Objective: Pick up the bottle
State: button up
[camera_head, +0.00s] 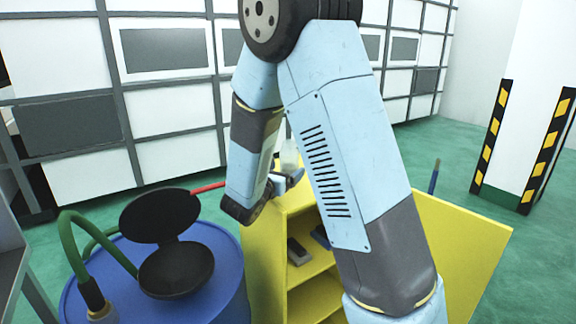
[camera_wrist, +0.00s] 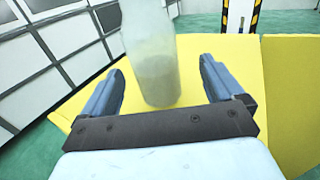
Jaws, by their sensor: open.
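The bottle (camera_wrist: 155,65) is translucent and whitish, with a greyer lower part. It stands upright on the yellow top of a cabinet (camera_wrist: 225,50). In the wrist view my gripper (camera_wrist: 159,82) is open, with one blue-grey finger on each side of the bottle. There are gaps between the fingers and the bottle, and the bottle's top is cut off by the frame. In the head view the bottle (camera_head: 289,157) shows only as a small pale piece between my arm links, and my arm hides most of the gripper and the cabinet top.
The yellow cabinet (camera_head: 262,250) has open shelves with small dark items inside. A blue drum (camera_head: 215,262) with black discs and a green hose (camera_head: 68,240) stands at its left. A striped pillar (camera_head: 515,150) is at the right. Green floor is clear between the cabinet and pillar.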

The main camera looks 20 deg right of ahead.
aim_at(289, 164)
jog(key=x, duration=0.5)
jog(key=shift+w+a+f, duration=0.15)
jog(key=shift+w+a, duration=0.05)
jog(key=shift+a, duration=0.05)
jog(key=c, duration=1.2)
